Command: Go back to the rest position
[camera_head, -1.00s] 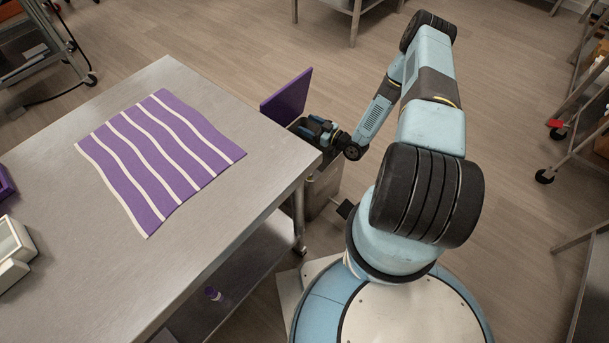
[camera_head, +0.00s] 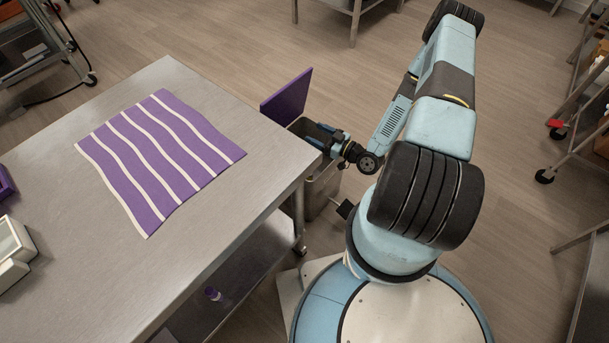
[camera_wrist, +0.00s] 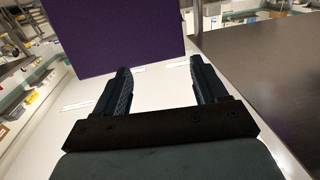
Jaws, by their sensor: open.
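My gripper (camera_head: 326,137) is at the right end of the steel table, beside the table's edge and over the open bin (camera_head: 318,182). In the wrist view my gripper (camera_wrist: 161,85) is open, its two dark fingers apart with nothing between them. The bin's purple lid (camera_head: 287,95) stands raised behind the gripper; a purple panel also fills the upper middle of the wrist view (camera_wrist: 115,35). My arm reaches from my base up and back down to the gripper. The inside of the bin is mostly hidden.
The steel table (camera_head: 255,165) carries a purple-and-white striped mat (camera_head: 160,158) and white containers (camera_head: 12,250) at the left edge. A small purple item (camera_head: 212,293) is on the lower shelf. Wheeled racks (camera_head: 590,110) stand at the far right. Floor right of my arm is clear.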

